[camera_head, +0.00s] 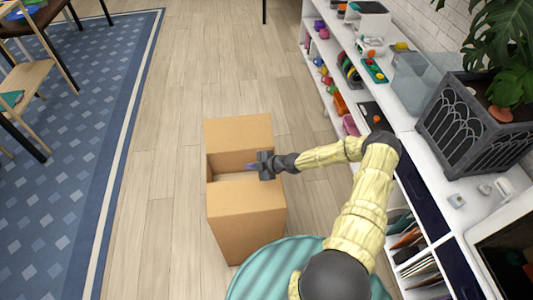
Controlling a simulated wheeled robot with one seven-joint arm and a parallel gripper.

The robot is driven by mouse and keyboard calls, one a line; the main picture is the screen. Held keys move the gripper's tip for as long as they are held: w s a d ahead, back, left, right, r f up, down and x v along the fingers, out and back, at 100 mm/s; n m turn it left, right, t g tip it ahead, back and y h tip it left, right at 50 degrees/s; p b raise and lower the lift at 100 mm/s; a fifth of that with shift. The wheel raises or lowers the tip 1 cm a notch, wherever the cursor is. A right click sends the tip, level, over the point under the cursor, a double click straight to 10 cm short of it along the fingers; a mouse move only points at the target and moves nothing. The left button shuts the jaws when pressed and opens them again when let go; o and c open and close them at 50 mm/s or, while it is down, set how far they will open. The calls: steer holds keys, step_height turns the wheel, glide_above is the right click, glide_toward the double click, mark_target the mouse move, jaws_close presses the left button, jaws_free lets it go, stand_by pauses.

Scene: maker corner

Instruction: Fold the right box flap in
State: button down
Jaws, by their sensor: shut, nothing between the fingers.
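A brown cardboard box (247,232) stands on the wooden floor in the middle of the view. Its far flap (237,131) spreads outward at the back, and a near flap or panel (245,196) shows at the front. Between them is a partly open gap with a darker inside. My gripper (252,166) reaches in from the right and is shut, with nothing held. It is over the right side of the gap, close to the box's right edge. The gripper and wrist cover that edge, so I cannot tell how the right flap lies or whether I touch it.
A white shelf (405,118) with toys and trays runs along the right, with a plant in a dark grey planter (470,125) on it. A teal ribbed round object (262,272) is just in front of the box. The floor left of the box is clear up to a blue rug (75,150).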

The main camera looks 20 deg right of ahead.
steer(key=s+d+r+b, duration=0.1)
steer(key=d+r+b, duration=0.3)
steer(key=d+r, duration=0.2)
steer(key=shift+d, duration=0.15)
stand_by(0.5)
steer(key=shift+s, duration=0.1)
